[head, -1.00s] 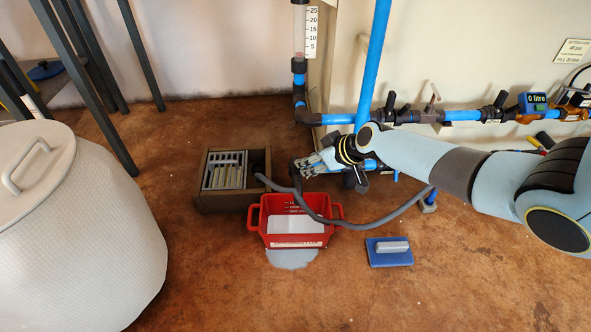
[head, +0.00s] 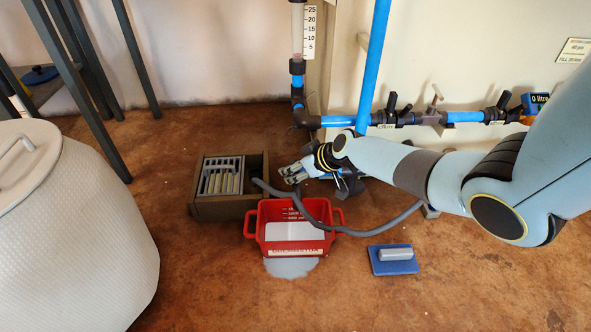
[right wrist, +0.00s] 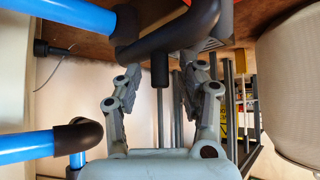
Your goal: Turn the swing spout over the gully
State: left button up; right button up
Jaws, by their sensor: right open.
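The gully (head: 205,208) is a brown box with a grate, on the floor left of centre in the head view. My right gripper (head: 287,172) is open just right of the gully, its fingers pointing left. In the right wrist view, a black bent pipe, which looks like the swing spout (right wrist: 185,37), runs from a blue pipe across the gap of my gripper (right wrist: 160,88). Its short stub lies between the two fingers in the picture; I cannot tell if they touch it. In the head view the spout is mostly hidden by my right gripper and wrist. My left gripper is out of view.
A red tub (head: 292,249) with pale liquid stands in front of the gully, with a pale puddle before it. A grey hose (head: 372,229) runs over the tub to the gully. A blue float (head: 393,268) lies at right. A large white drum (head: 75,225) fills the left.

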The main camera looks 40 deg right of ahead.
grip_shut()
dwell(0.3)
jog(key=shift+a, duration=0.1)
dwell(0.5)
